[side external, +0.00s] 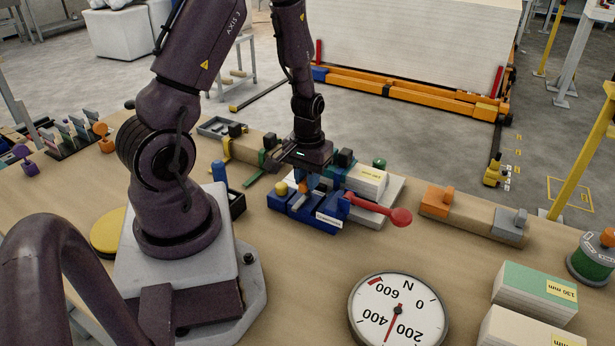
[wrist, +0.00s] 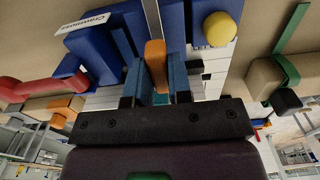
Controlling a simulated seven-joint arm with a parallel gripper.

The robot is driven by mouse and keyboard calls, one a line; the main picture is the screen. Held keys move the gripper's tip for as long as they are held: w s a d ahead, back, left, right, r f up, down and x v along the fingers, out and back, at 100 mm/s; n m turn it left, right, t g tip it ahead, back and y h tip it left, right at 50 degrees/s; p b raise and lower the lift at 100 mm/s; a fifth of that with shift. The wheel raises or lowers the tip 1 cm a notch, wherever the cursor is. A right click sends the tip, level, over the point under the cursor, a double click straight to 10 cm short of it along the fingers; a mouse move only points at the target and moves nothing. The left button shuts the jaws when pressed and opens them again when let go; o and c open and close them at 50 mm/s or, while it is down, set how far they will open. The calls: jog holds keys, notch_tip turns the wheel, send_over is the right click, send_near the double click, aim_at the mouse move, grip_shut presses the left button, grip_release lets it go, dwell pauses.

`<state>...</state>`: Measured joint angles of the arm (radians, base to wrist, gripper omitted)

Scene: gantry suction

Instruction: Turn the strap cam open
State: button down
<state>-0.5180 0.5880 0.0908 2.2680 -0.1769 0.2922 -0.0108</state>
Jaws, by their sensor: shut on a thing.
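My gripper (side external: 308,180) points down over a blue fixture (side external: 298,209) on the bench. In the wrist view, the gripper's two blue fingers (wrist: 156,88) are shut on an upright orange tab (wrist: 155,58), one finger on each side. The tab appears to be the strap cam's lever; its base is hidden. A grey strap-like strip (wrist: 152,18) runs away behind the tab. The blue fixture also shows in the wrist view (wrist: 100,45) with a white label. A yellow knob (wrist: 220,29) is on the right there, and a red-ended lever (side external: 393,215) sticks out from the fixture in the side view.
A round dial (side external: 398,312) lies in front. Orange (side external: 437,202) and grey (side external: 510,225) knobbed blocks stand to the right. A green-strapped block (side external: 262,165) is behind left. Bench between fixture and dial is clear.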

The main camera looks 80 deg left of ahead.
jog(key=c, duration=1)
grip_release()
jog(key=shift+c, duration=0.2)
notch_tip(320, 180, up, 13)
jog(key=s+d+r+m+t, duration=0.2)
jog(key=d+r+m, duration=0.2)
jog(key=d+r, duration=0.3)
jog(key=s+d+r+m+t, duration=0.3)
jog(key=d+r, duration=0.4)
jog(key=d, duration=0.3)
jog(key=shift+r+m+t, duration=0.3)
jog(key=shift+r+m, duration=0.05)
jog(key=shift+m, duration=0.55)
